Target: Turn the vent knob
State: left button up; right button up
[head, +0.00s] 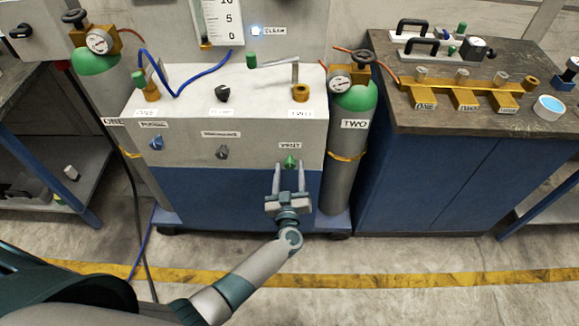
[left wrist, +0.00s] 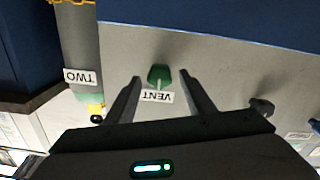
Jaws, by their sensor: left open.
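The vent knob (head: 290,161) is small and green, on the grey front panel of the cabinet, just under a white VENT label (head: 290,146). My left gripper (head: 289,170) is open in front of the panel, with its fingers pointing at the knob. In the left wrist view the picture is upside down; the green knob (left wrist: 160,75) lies between the two open fingers (left wrist: 158,82), near the middle of the gap. It appears untouched by either finger. The VENT label (left wrist: 157,96) also shows there. My right gripper is not in view.
A dark knob (head: 222,152) and a blue knob (head: 156,143) sit on the same panel to the left. Gas cylinder TWO (head: 354,110) stands close on the right, cylinder ONE (head: 95,62) on the left. A workbench (head: 455,110) is further right. The floor in front is clear.

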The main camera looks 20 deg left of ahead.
pick_arm(q)
jog(key=shift+x, duration=0.8)
